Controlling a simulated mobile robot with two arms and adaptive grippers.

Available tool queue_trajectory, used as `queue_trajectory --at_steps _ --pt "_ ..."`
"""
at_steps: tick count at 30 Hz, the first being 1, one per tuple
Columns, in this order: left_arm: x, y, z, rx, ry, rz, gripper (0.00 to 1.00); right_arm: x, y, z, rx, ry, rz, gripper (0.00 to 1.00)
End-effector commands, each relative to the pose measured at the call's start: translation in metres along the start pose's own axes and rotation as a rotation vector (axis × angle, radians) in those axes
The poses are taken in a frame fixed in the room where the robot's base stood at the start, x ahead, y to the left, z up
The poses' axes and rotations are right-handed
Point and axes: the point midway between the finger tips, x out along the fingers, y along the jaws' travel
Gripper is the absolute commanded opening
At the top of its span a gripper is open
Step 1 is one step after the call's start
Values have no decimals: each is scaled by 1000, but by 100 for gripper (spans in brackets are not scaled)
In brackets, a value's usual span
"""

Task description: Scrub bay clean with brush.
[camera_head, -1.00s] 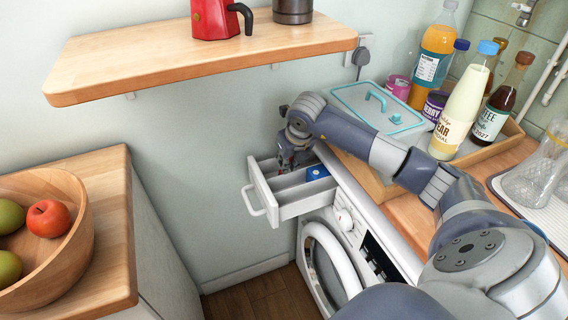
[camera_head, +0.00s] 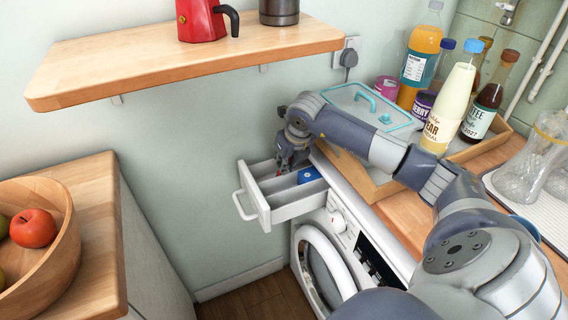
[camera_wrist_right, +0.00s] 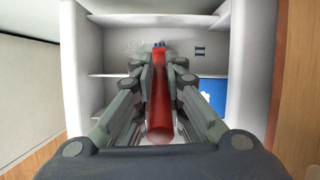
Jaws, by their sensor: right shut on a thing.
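The pulled-out white detergent drawer (camera_head: 284,208) of the washing machine has divided compartments. My right gripper (camera_head: 284,163) reaches down into it from above. The right wrist view shows this gripper (camera_wrist_right: 160,62) shut on the red handle of a brush (camera_wrist_right: 158,100). Blue bristles show at the brush's far end, over the middle bay (camera_wrist_right: 212,60) with a "II" mark on its floor. Faint pale marks lie left of the bristles. I cannot tell whether the bristles touch the floor. The gripper hides part of the bay. My left gripper is not in view.
A blue piece (camera_head: 309,175) sits in a neighbouring compartment. A wooden shelf (camera_head: 190,60) hangs above the drawer. A counter with a fruit bowl (camera_head: 50,250) stands left. A tray of bottles (camera_head: 455,110) and a lidded container (camera_head: 370,105) stand on the right worktop.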

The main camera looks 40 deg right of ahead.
Motion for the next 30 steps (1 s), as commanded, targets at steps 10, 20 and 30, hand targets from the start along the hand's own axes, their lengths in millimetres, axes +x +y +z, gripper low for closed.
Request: queue_trajectory --at_steps 10,20,30 --pt "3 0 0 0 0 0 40 1 -8 -2 0 2 -2 0" --pt "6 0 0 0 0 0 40 -1 -18 -1 0 0 1 0" --pt "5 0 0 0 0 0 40 -1 -12 -1 -1 1 1 0"
